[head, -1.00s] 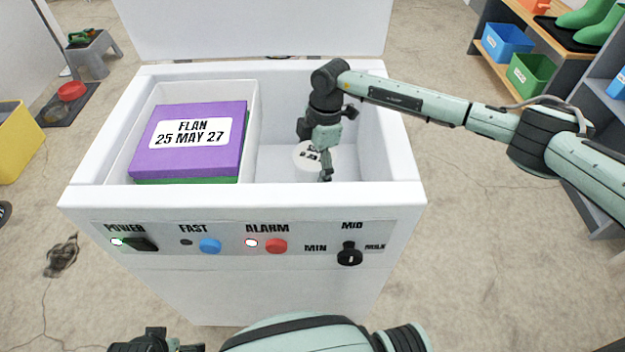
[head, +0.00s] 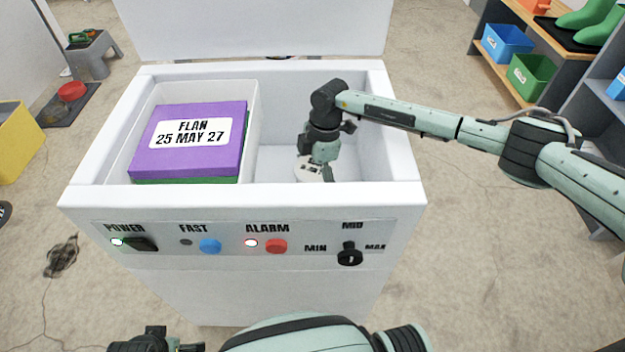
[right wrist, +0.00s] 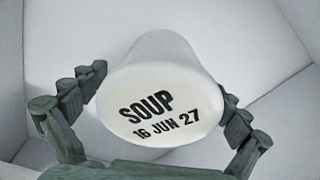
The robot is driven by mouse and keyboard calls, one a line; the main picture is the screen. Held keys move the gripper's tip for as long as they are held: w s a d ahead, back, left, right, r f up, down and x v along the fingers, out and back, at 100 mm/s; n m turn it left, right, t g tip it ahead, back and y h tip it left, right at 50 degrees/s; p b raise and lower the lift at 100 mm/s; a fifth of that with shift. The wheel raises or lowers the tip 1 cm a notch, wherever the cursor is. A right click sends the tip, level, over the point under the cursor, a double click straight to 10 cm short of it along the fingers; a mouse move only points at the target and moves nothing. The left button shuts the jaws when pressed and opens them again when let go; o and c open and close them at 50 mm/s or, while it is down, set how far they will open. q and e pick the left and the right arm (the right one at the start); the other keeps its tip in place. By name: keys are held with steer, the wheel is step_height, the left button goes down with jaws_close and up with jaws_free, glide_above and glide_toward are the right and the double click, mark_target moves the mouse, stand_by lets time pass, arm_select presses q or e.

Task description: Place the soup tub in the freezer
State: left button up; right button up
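The soup tub (head: 308,170) is inside the freezer's right compartment, mostly hidden by my right gripper (head: 318,165) in the head view. In the right wrist view the white soup tub (right wrist: 160,100) faces me lid first, printed "SOUP 16 JUN 27". My left gripper (head: 158,342) is at the bottom edge, cut off.
A white basket (head: 252,110) fills the freezer's left side, with a purple flan box (head: 190,155) on a green one. The floor right of the basket is bare around the tub. The freezer's front rim and right wall stand close to my right arm.

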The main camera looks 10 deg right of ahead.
steer(key=r, duration=0.4)
steer(key=d+r, duration=0.1)
steer(key=r, duration=0.7)
steer(key=shift+w+d, duration=0.15)
steer(key=shift+d, duration=0.2)
